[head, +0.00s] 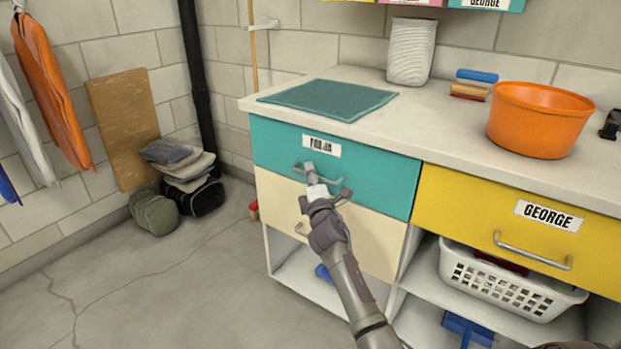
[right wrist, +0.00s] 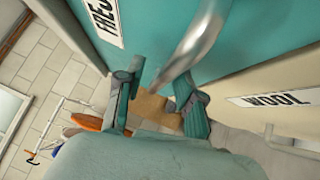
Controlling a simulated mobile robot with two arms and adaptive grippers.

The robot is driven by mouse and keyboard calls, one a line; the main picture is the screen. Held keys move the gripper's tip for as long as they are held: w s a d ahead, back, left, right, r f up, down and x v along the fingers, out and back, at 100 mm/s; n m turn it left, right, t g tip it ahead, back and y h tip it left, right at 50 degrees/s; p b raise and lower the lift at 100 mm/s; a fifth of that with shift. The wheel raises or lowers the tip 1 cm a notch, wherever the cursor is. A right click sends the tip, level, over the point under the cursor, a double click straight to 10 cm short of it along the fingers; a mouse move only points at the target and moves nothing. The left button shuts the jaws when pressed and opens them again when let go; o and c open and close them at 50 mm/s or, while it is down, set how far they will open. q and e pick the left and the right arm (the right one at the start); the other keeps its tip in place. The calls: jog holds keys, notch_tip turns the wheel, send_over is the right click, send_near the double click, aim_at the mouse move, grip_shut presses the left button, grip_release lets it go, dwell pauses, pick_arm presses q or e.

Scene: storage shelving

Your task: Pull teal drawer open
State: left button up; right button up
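The teal drawer (head: 381,178) is the upper front at the left end of the counter and looks shut, flush with its frame. It bears a white label (head: 321,146). My right gripper (head: 322,190) is in front of it at the handle. In the right wrist view, the teal front (right wrist: 145,25) fills the top and the curved metal handle (right wrist: 195,45) reaches down toward the gap between the fingers (right wrist: 157,98). The fingers stand apart, with no visible grip on the bar. Contact cannot be told. My left gripper is not in view.
A cream drawer (head: 375,242) is directly below and a yellow drawer (head: 455,215) to the right. The counter (head: 440,120) holds a teal mat (head: 328,98) and an orange bowl (head: 537,120). Bags (head: 155,218) lie by the left wall. The floor (head: 170,290) in front is clear.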

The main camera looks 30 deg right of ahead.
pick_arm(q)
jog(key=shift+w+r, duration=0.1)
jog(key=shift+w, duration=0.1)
pick_arm(e)
jog(key=shift+w+d, duration=0.1)
jog(key=shift+w, duration=0.1)
grip_shut()
